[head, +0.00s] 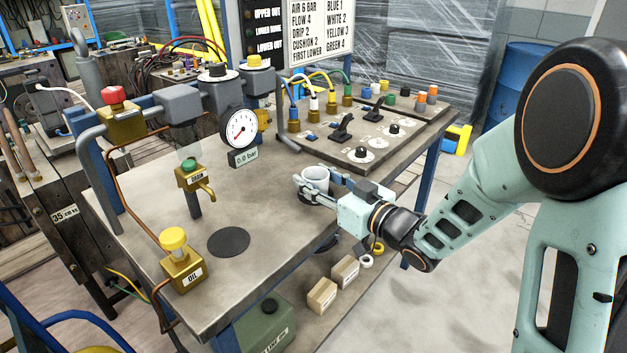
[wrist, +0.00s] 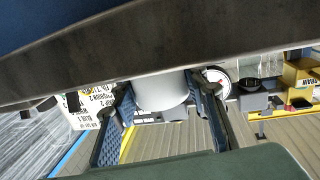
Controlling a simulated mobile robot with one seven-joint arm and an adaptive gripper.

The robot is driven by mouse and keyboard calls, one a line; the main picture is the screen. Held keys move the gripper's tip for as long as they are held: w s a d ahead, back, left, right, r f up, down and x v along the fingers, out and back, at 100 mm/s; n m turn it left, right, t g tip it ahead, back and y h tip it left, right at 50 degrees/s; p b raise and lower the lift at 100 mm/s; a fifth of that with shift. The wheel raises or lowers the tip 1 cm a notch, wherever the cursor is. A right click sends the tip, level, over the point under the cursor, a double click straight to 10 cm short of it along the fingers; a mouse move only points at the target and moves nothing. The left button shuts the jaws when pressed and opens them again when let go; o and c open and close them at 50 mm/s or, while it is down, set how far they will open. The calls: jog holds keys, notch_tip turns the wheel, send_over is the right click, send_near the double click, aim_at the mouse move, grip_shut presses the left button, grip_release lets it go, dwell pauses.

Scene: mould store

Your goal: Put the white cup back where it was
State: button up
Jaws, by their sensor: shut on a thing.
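The white cup (head: 315,178) is upright near the right front edge of the metal bench. My gripper (head: 313,189) reaches in from the right with its fingers around the cup's sides, shut on it. In the wrist view the cup (wrist: 162,92) sits between the two finger pads of my gripper (wrist: 160,100). A dark patch shows right under the cup; I cannot tell whether the cup rests on the bench or hangs just above it. A round black disc (head: 228,241) lies bare on the bench to the left, in front of the tap marked drain (head: 195,181).
A pressure gauge (head: 239,128) reading 0.0 bar stands behind the cup. A panel of levers and knobs (head: 365,143) is behind right. The bench top (head: 270,205) between disc and cup is clear.

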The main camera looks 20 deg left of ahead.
jog(key=shift+f, duration=0.15)
jog(key=o, duration=1.1)
jog(key=shift+o, duration=0.2)
jog(key=shift+r, duration=0.2)
jog(key=p+v, duration=0.1)
jog(key=v, duration=1.1)
